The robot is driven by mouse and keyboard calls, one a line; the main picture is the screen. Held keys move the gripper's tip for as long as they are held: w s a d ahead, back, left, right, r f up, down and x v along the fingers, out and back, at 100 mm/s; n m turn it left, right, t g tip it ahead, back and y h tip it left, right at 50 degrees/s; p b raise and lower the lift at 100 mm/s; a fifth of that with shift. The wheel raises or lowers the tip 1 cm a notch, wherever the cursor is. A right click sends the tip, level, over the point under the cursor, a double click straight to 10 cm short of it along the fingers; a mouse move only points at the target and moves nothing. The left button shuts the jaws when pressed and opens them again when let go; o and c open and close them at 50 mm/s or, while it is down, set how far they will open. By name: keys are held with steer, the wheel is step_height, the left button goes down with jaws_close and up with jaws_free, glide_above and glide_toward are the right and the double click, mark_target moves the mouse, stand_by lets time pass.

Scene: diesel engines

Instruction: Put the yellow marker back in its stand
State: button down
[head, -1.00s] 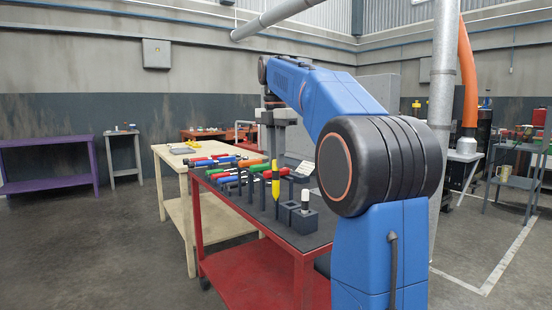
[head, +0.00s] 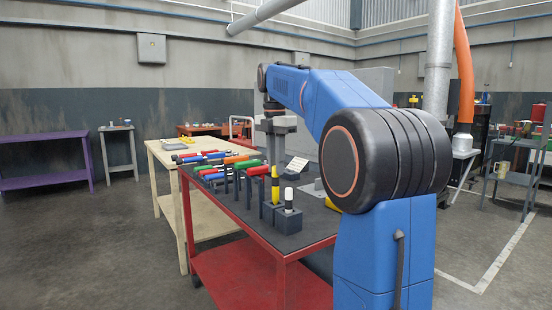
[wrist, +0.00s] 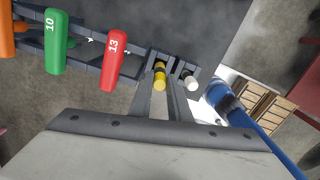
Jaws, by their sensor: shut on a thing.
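The yellow marker (head: 275,175), with a dark band, stands upright in the head view. Its lower end is in or right at the left socket of the dark two-socket stand (head: 288,222); how deep it sits I cannot tell. My gripper (head: 275,160) is above the stand, shut on the marker's upper part. In the wrist view the marker (wrist: 160,76) lies between my fingertips (wrist: 163,88) and lines up with the left socket. A white-topped marker (head: 289,198) stands in the right socket; its top also shows in the wrist view (wrist: 191,83).
A tool rack with a red handle (wrist: 114,58) and a green handle (wrist: 56,42) is close on the left. The dark tabletop sits on a red cart (head: 262,272). A cream table (head: 160,155) stands behind it.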

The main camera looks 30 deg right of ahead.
steer(key=shift+f, duration=2.35)
steer(key=c, duration=1.1)
jaws_free()
steer(key=shift+a+r, duration=0.1)
steer(key=shift+r, duration=1.75)
step_height(320, 180, up, 6)
glide_above(276, 200)
steer(key=w, duration=0.1)
steer(key=shift+f, duration=0.1)
